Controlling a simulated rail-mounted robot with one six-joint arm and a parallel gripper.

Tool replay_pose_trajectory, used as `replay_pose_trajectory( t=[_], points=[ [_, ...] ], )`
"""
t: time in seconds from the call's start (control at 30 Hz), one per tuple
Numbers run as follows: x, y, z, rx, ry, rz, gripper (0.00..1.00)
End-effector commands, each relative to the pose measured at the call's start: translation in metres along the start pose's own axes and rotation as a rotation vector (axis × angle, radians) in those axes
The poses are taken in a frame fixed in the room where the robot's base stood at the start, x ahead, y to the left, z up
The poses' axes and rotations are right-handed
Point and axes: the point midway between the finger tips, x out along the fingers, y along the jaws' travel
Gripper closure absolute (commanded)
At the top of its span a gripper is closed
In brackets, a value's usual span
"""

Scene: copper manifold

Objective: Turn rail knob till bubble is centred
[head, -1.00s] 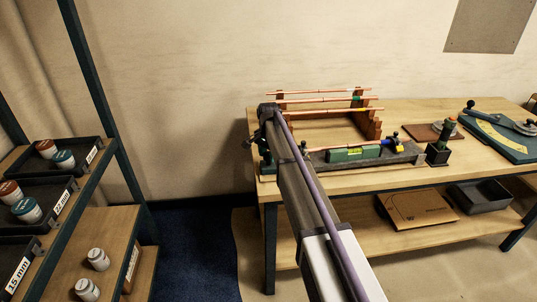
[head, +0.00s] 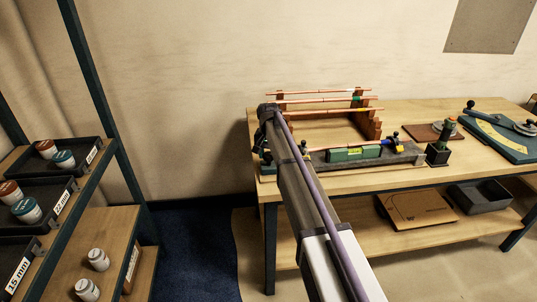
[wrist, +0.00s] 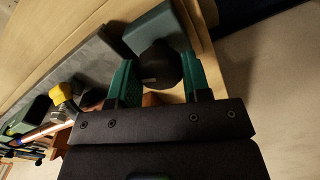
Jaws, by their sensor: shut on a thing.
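My gripper (wrist: 160,82) has green fingers on either side of a dark round knob (wrist: 160,66) in the wrist view, and it is shut on this knob. The knob sits beside a grey-green block at the end of the grey rail (wrist: 92,58). In the head view my arm hides most of the gripper and the knob at the rail's left end. A green spirit level (head: 340,156) with a yellow vial (head: 355,152) sits along the rail (head: 405,155). The bubble is too small to make out. A copper pipe runs above the level through yellow-and-blue clamps.
A wooden rack (head: 372,128) with copper pipes stands behind the rail on the bench (head: 420,178). A green-topped tool in a black holder (head: 439,153) and a teal bending plate (head: 500,138) are to the right. Shelves with bins (head: 80,150) stand at left.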

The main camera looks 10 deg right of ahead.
Motion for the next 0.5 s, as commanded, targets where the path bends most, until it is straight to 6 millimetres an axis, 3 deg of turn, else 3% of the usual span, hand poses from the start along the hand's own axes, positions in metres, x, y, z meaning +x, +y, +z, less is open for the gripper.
replay_pose_trajectory(
  t=[0.5],
  points=[
    [0.0001, 0.0001, 0.0001, -0.438, 0.0, 0.0, 0.8]
  ],
)
